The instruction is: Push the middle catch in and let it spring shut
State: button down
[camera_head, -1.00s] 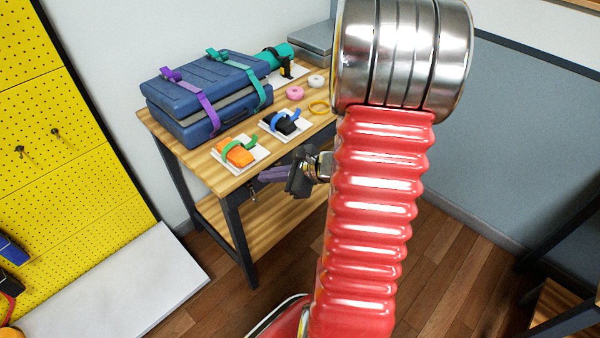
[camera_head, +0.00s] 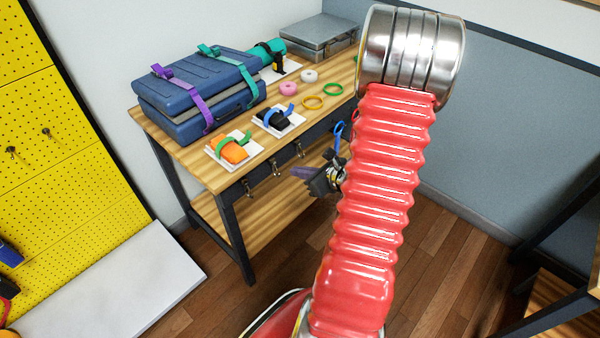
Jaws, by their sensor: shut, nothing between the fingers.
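Several small metal catches hang along the front edge of the wooden workbench. Three show in a row: a left one (camera_head: 249,189), a middle one (camera_head: 275,167) and a right one (camera_head: 299,150). They are too small to tell whether each is open or shut. My red arm hides the bench's right end.
On the workbench (camera_head: 190,157) lie a strapped blue case (camera_head: 200,85), an orange block with a green strap (camera_head: 233,151), a black block with a blue strap (camera_head: 277,119) and several rings. A grey case (camera_head: 318,33) stands behind. Blue loops (camera_head: 339,133) hang at the right.

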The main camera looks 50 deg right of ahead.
jog(key=x, duration=0.8)
jog(key=shift+w+f, duration=0.15)
jog(key=shift+w, duration=0.1)
dwell(0.4)
dwell(0.4)
jog(key=v, duration=0.6)
dwell(0.7)
dwell(0.5)
